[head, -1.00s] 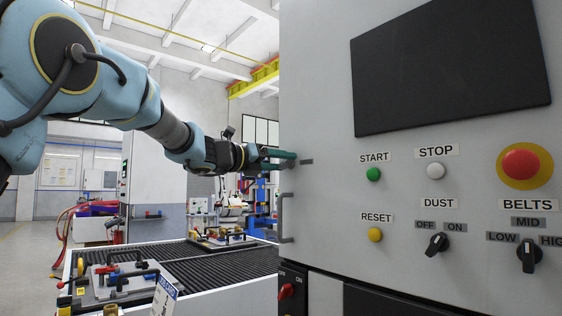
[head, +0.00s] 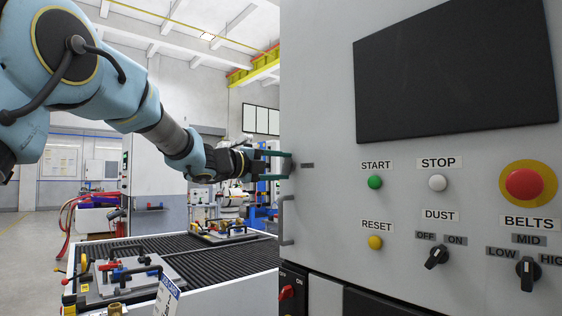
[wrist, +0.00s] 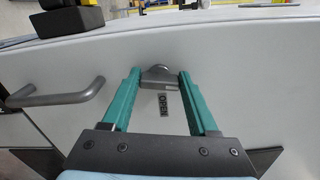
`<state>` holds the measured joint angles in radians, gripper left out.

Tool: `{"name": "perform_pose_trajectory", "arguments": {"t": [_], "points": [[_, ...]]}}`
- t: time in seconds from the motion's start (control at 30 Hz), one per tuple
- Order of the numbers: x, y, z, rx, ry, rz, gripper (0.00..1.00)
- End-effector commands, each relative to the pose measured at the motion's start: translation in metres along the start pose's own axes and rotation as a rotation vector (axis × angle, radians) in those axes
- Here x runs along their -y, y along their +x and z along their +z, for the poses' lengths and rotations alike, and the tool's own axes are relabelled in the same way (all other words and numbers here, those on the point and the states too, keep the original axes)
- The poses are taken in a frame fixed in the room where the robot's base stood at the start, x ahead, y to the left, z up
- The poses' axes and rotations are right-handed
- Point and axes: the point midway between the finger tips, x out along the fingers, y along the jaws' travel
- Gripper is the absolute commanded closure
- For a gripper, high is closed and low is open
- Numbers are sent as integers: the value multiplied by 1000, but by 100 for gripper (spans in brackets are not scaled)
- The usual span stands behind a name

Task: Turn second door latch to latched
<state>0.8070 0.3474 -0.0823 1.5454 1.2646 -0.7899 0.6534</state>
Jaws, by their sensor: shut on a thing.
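The second door latch (wrist: 158,75) is a small grey piece with a rounded knob on the cabinet's pale door face. In the wrist view it sits between the teal fingertips of my gripper (wrist: 159,78), which is shut on it. A dark label reading OPEN (wrist: 164,103) is just below the latch. In the head view my gripper (head: 289,165) reaches the cabinet's left edge, one finger above the other. The latch itself is too small and covered to make out there.
A grey bar handle (head: 284,219) stands out from the door below the latch; it is left of my gripper in the wrist view. The control panel (head: 440,200) has buttons and knobs on the right. A roller table (head: 222,290) with fixture trays lies below my arm.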

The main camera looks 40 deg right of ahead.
Motion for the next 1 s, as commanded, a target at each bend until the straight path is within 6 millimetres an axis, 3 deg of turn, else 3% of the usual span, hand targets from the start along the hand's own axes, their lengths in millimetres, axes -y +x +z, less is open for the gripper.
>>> {"name": "perform_pose_trajectory", "arguments": {"t": [0.4, 0.97, 1.0], "points": [[0, 0, 1, 2, -185, 1, 96], [-1, 0, 1, 2, -211, 0, 96], [-1, 0, 1, 2, -211, 0, 36]]}}
